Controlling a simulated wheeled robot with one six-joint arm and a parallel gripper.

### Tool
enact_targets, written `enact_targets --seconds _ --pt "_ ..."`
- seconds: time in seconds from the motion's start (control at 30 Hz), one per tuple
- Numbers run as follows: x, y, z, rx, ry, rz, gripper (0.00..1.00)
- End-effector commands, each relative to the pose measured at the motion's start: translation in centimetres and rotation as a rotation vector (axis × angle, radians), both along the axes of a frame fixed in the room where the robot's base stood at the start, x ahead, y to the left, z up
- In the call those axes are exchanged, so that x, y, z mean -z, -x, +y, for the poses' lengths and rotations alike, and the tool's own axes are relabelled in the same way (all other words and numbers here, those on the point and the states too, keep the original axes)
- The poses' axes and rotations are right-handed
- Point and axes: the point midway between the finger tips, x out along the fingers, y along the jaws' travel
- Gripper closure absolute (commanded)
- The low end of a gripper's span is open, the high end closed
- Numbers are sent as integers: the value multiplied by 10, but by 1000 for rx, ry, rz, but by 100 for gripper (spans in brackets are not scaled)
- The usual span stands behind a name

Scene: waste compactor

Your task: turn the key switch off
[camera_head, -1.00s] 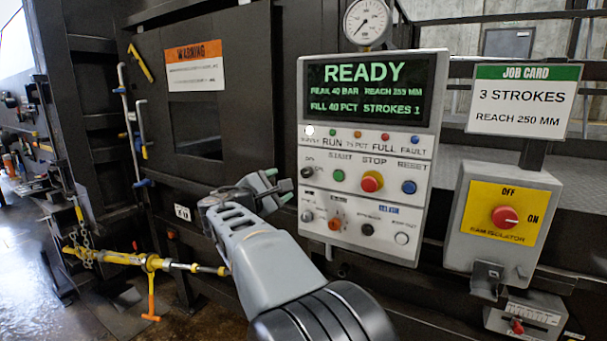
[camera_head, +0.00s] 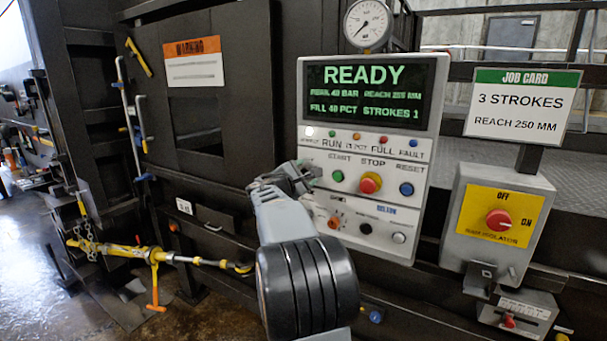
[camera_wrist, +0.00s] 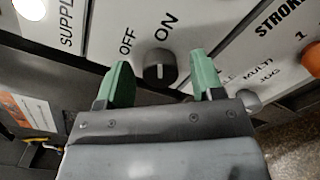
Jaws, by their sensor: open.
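The key switch (camera_wrist: 157,72) is a round black knob with a pale mark, between the OFF and ON labels on the control panel (camera_head: 425,240). In the wrist view it lies between and just beyond the green fingertips of my gripper (camera_wrist: 161,82). The fingers are open, one on each side, with gaps to the knob. I cannot tell for certain which label its mark points to. In the head view my gripper (camera_head: 306,176) is at the panel's left edge and hides the switch.
Close to the switch are the green START button (camera_head: 338,176), red STOP button (camera_head: 370,183) and orange selector (camera_head: 334,222). A lit white SUPPLY lamp (camera_head: 309,131) is above. The red ram isolator (camera_head: 499,220) is on a separate box at right.

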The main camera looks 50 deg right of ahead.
Motion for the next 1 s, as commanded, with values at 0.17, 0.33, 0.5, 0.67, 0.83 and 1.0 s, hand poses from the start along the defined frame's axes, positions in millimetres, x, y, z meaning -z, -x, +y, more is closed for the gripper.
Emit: enact_targets --seconds 0.17,0.33,0.5,0.67,0.83,1.0 --pt "0 0 0 0 0 0 39" --pt "0 0 0 0 0 0 53" --pt "0 0 0 0 0 0 70" --pt "0 0 0 0 0 0 85" --pt "0 0 0 0 1 6 88" --pt "1 0 0 0 12 51 88"
